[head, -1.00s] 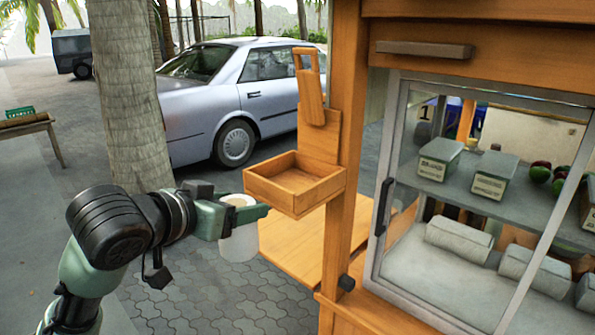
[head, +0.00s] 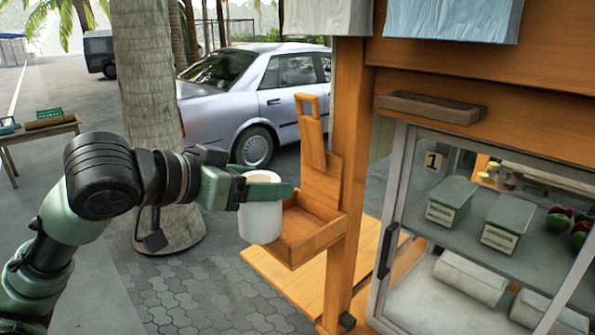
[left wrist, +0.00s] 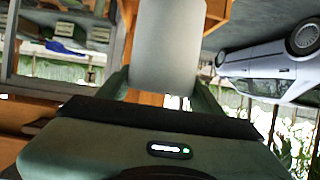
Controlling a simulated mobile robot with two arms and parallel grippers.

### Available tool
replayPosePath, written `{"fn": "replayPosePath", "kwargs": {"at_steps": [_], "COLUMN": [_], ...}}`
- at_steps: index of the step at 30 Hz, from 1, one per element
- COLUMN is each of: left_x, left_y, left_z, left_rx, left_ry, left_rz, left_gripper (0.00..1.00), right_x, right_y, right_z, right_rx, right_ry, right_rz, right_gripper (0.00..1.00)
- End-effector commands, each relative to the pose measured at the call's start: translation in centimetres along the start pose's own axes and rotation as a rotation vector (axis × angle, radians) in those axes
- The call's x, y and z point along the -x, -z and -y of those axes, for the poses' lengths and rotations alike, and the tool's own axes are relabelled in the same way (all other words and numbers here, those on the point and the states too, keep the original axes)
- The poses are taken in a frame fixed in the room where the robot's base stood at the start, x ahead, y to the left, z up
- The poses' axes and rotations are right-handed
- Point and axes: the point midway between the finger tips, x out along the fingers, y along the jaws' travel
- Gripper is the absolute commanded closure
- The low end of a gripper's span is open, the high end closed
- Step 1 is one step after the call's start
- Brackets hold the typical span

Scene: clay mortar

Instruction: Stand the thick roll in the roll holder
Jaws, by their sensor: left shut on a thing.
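A thick white roll (head: 261,221) with a tan core hangs upright in my left gripper (head: 264,190), which is shut on it. In the left wrist view the roll (left wrist: 166,45) fills the space between the fingers. The wooden roll holder (head: 312,240) is an open-topped box with a tall back board, fixed to the wooden post. The roll is at the holder's left side and overlaps its near left wall in the head view. I cannot tell whether they touch. The inside of the holder is partly hidden by the roll. My right gripper is out of view.
A wooden post (head: 349,170) stands right of the holder, beside a glass-fronted cabinet (head: 392,185). A wooden shelf (head: 280,285) juts out below the holder. A tree trunk (head: 150,90) and a parked car (head: 250,95) stand farther back.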

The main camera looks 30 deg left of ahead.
Motion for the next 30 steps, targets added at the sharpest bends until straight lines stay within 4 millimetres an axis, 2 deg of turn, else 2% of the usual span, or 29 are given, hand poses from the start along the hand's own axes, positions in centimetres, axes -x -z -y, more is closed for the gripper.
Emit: {"fn": "replayPosePath", "kwargs": {"at_steps": [1,6,12,16,23,30], "left_x": [-0.7,-4.3,-7.3,-8.0,-9.0,-9.1], "left_y": [1.0,2.5,3.3,2.9,0.3,0.0], "left_z": [-0.1,-0.1,-0.1,-0.1,-0.1,-0.1], "left_rx": [0.0,0.004,0.002,-0.001,0.0,-0.002], "left_ry": [-0.003,-0.004,-0.002,-0.001,-0.001,-0.001], "left_rz": [0.0,-0.003,-0.002,0.0,0.003,-0.002], "left_gripper": [0.82,0.82,0.82,0.82,0.82,0.82], "right_x": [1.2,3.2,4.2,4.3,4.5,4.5], "right_y": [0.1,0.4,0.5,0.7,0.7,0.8], "right_z": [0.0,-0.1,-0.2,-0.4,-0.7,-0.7], "right_rx": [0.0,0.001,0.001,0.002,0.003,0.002], "right_ry": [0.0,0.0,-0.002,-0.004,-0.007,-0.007], "right_rz": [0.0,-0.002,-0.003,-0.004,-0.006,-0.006], "right_gripper": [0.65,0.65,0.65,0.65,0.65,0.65]}}
